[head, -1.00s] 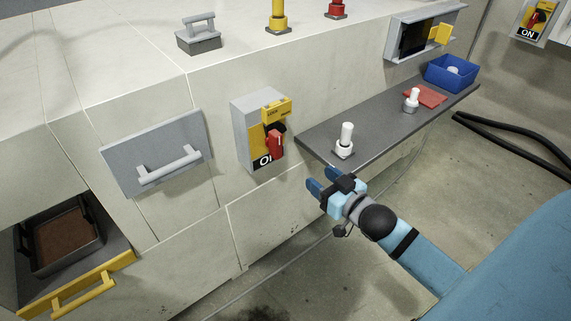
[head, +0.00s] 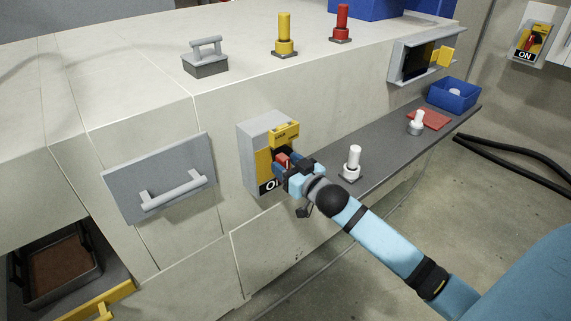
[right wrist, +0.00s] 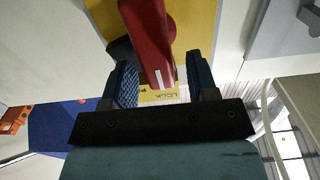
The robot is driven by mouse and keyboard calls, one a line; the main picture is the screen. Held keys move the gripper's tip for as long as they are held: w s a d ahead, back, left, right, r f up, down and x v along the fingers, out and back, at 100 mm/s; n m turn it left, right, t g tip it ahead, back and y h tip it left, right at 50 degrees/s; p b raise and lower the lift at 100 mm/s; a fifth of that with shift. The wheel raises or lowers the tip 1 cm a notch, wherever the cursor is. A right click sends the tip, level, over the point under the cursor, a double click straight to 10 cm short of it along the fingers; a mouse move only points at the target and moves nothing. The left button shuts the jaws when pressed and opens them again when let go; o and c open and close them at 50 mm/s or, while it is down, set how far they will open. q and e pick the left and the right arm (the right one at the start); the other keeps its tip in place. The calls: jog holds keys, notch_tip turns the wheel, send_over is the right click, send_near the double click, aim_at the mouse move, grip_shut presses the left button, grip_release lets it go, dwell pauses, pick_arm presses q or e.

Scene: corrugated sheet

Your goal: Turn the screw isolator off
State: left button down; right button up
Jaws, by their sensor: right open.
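The isolator (head: 262,131) is a grey box with a yellow front plate, fixed to the pale machine wall. Its red handle (head: 282,159) sits on the front, above a partly covered black ON label (head: 267,186). A yellow lock tab (head: 285,133) is at the top. My right gripper (head: 285,163) is at the handle, its fingers pointing at the box. In the right wrist view the red handle (right wrist: 151,38) passes between the two open blue fingers (right wrist: 163,82), with gaps visible beside it. My left gripper is not in view.
A dark shelf (head: 385,150) holds a white bottle-like piece (head: 352,160), a red plate (head: 430,119) and a blue bin (head: 453,95). A grey drawer front (head: 160,180) is at the left. A second isolator (head: 533,40) marked ON hangs far right.

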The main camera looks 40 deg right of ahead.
jog(key=shift+w, duration=0.4)
jog(key=shift+c, duration=0.4)
jog(key=c, duration=0.8)
jog(key=shift+c, duration=0.2)
